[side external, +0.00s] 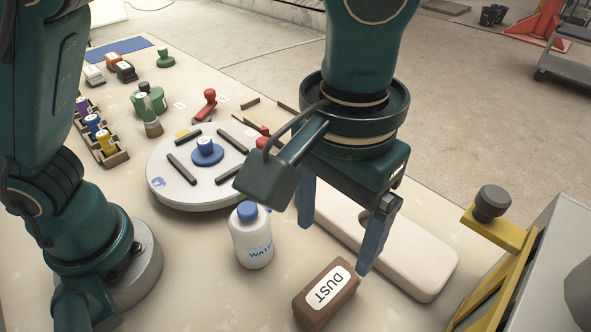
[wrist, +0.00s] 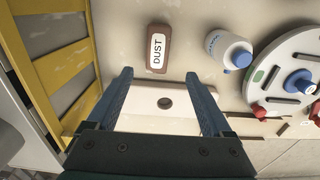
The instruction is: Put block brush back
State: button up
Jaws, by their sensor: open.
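The brown block labelled DUST (side external: 326,292), which I take as the block brush, lies flat on the table near the front edge of the side view. It also shows in the wrist view (wrist: 158,48), beyond my fingertips. My gripper (side external: 335,247) is open and empty, with its two blue fingers pointing down. In the wrist view my gripper (wrist: 158,76) has its fingers apart, with the block ahead of the gap and not between them. A long cream board with a round hole (side external: 419,272) lies beneath and behind my gripper. The block's bristles cannot be made out.
A white WATER bottle (side external: 251,238) with a blue cap stands left of the block. The round carousel (side external: 190,197) holds a blue knob (side external: 205,147) and dark bars. A yellow frame (side external: 497,275) stands at the right. Coloured jars sit in a rack (side external: 117,158) at the far left.

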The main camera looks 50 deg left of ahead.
jog(key=a+r+t, duration=0.3)
jog(key=a+r, duration=0.1)
jog(key=a, duration=0.9)
jog(key=s+a+f+t, duration=0.2)
jog(key=s+a, duration=0.2)
jog(key=a, duration=0.4)
jog(key=shift+s+f, duration=0.15)
jog(key=shift+f, duration=0.1)
